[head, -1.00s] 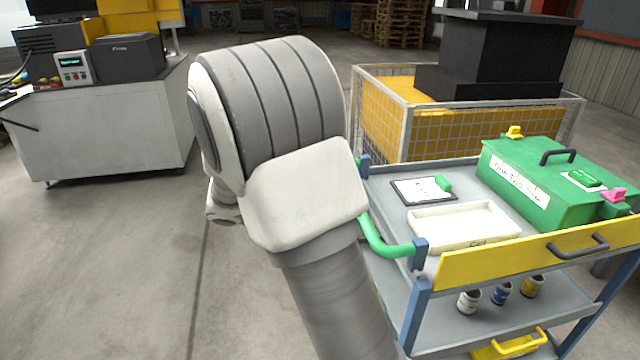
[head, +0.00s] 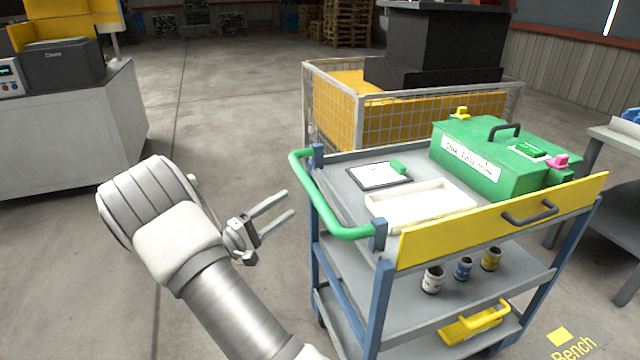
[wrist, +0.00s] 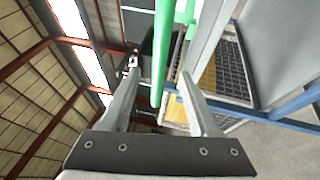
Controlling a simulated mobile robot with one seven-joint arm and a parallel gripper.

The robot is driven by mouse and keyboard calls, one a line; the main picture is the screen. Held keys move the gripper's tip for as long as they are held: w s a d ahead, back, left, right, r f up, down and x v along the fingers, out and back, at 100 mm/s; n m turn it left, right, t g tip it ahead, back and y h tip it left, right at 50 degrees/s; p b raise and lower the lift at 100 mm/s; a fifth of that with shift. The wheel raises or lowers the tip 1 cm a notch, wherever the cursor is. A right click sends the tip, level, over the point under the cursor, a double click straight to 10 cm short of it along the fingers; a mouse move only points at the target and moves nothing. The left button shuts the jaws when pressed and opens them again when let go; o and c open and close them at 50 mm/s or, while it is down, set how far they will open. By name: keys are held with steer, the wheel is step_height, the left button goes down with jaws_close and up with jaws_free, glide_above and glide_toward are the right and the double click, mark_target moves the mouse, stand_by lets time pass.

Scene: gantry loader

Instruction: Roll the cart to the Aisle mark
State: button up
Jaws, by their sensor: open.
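The cart (head: 340,175) stands right of centre in the head view, a blue-framed trolley with grey shelves and a yellow front panel. Its green push handle (head: 325,208) curves out at its left end. My gripper (head: 289,203) is open and empty, just left of the handle, with its fingers pointing toward it. In the wrist view the green handle (wrist: 161,55) runs upright beyond and between the open fingers; I cannot tell whether they touch it. The Aisle mark is not in view.
On the cart are a green case (head: 490,170), a white tray (head: 420,205) and a clipboard (head: 378,176). A wire-mesh crate (head: 400,125) stands close behind it. A floor mark reading "Bench" (head: 573,350) is at lower right, beside a bench (head: 610,200). Floor at left is open.

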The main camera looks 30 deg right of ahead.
steer(key=x, duration=1.2)
steer(key=shift+d+b, duration=0.25)
steer(key=shift+b, duration=0.15)
steer(key=shift+r, duration=0.1)
jaws_close()
stand_by(0.6)
